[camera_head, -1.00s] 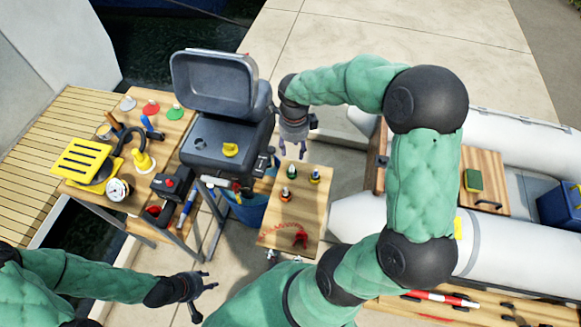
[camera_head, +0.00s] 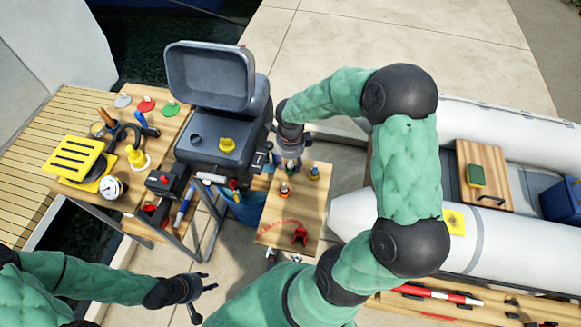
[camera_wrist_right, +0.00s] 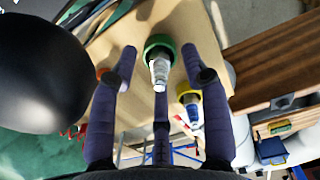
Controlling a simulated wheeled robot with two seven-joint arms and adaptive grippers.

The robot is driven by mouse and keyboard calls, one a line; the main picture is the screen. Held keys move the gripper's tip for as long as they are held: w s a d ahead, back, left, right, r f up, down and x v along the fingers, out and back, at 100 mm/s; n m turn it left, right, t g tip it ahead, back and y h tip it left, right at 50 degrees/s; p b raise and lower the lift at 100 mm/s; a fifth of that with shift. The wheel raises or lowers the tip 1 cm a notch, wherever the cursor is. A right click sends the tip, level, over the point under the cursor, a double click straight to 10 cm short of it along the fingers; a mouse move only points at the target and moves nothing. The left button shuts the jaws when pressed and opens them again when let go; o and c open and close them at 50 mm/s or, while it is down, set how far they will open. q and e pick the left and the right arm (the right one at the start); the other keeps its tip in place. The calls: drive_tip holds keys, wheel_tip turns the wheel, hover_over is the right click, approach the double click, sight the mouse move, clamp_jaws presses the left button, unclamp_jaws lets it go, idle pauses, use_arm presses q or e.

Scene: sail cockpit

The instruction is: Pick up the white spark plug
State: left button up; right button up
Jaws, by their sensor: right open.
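A spark plug (camera_wrist_right: 160,70) with a whitish body stands in a green round base, between my open right fingers in the right wrist view. The fingers are on either side of it, with a gap, and do not grip it. In the head view my right gripper (camera_head: 288,160) is over the small wooden table (camera_head: 272,232) and largely hides this plug. A second plug with a blue part (camera_wrist_right: 195,112) stands in a yellow base to its right. My left gripper (camera_head: 203,296) is open and empty, low in the head view, away from the table.
A plug with an orange base (camera_head: 284,190) stands near the right gripper. A red clip-like item (camera_head: 299,236) lies at the table's front. A grey inflatable boat (camera_head: 380,228) lies to the right.

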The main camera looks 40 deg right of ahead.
clamp_jaws()
drive_tip(key=shift+r, duration=0.1)
drive_tip(key=shift+r, duration=0.85)
drive_tip(key=s+a+r+p, duration=0.4)
drive_tip(key=s+a+r, duration=0.2)
drive_tip(key=a+r, duration=0.5)
drive_tip(key=shift+s+a+r, duration=0.15)
drive_tip(key=shift+s+a, duration=0.2)
drive_tip(key=shift+a, duration=0.3)
